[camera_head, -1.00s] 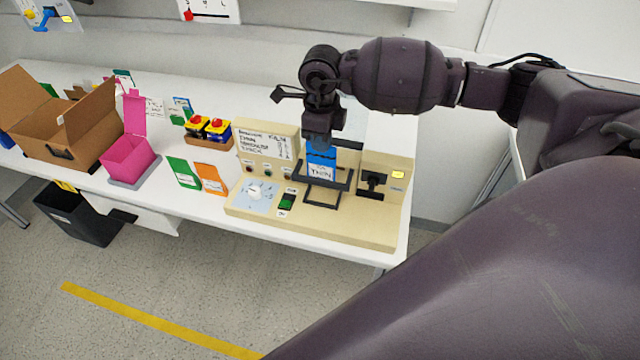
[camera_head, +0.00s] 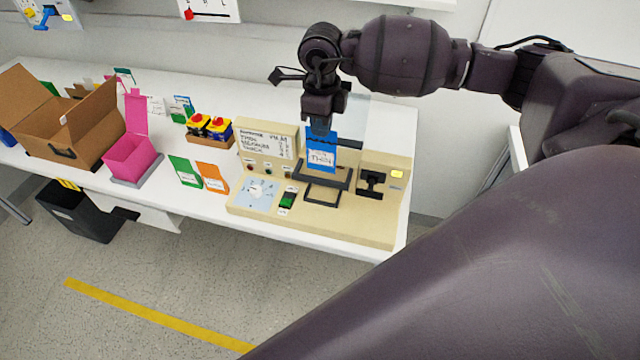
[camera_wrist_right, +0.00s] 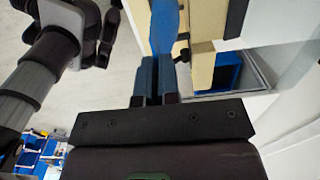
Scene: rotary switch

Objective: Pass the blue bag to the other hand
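The blue bag (camera_head: 321,150) has a white label reading THIN and hangs upright below my right gripper (camera_head: 320,128). The gripper is shut on its top edge. The bag is just above the black frame (camera_head: 323,178) of the beige machine; whether its lower edge touches the frame is unclear. In the right wrist view, the two fingers (camera_wrist_right: 155,80) are close together with the blue bag (camera_wrist_right: 164,25) beyond their tips. My left gripper is absent from the head view; dark and grey arm parts show at the left of the wrist view, and their grip state is unclear.
A black bin (camera_head: 80,215) is on the floor.

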